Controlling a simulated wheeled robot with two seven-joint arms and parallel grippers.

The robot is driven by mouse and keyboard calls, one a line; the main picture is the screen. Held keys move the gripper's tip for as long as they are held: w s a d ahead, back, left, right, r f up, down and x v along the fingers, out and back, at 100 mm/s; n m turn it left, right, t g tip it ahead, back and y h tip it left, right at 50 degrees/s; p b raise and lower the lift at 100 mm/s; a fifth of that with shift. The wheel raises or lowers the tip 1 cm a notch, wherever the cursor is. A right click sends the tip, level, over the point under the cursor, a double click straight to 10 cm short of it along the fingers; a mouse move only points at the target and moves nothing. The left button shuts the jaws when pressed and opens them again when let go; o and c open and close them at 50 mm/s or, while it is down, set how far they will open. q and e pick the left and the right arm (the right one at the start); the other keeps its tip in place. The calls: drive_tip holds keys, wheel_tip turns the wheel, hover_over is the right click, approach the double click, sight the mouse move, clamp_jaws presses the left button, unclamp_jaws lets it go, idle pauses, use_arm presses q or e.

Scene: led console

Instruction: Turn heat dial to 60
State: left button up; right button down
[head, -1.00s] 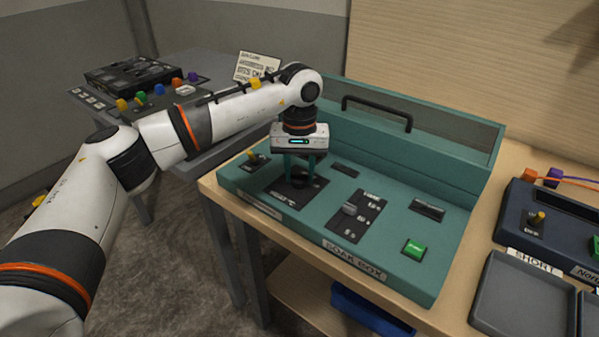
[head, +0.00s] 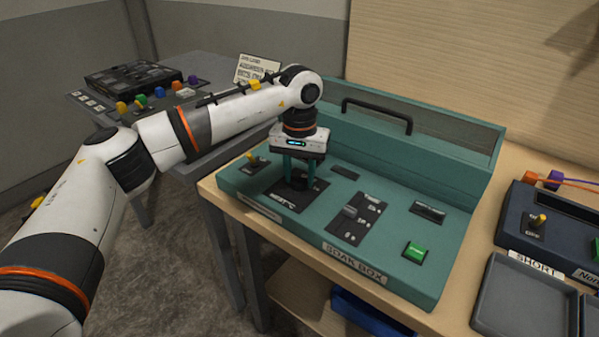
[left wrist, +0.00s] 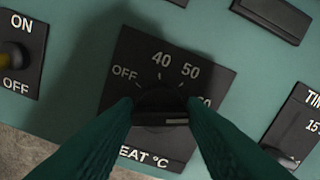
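The heat dial (left wrist: 160,103) is a dark round knob on a black plate marked OFF, 40, 50 and a partly covered 60 in the left wrist view. In the head view the dial (head: 298,182) sits on the left part of the teal soak box (head: 400,268). My left gripper (head: 299,180) points straight down over it, one finger on each side of the knob. In the left wrist view the fingertips (left wrist: 160,108) flank the knob closely; whether they press on it is unclear. The dial's pointing direction is hard to read. My right gripper is out of view.
Beside the dial are a yellow-tipped ON/OFF switch (head: 254,160), a timer slider (head: 350,211) and a green button (head: 415,251). The box's raised back has a black handle (head: 377,112). A grey tray (head: 520,293) and dark console (head: 550,225) stand to the right.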

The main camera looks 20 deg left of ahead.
sight(299, 176)
use_arm(q)
drive_tip(key=o, duration=0.3)
drive_tip(key=shift+o, duration=0.2)
wheel_tip(299, 176, up, 12)
drive_tip(key=shift+b, duration=0.4)
drive_tip(key=shift+f, duration=0.1)
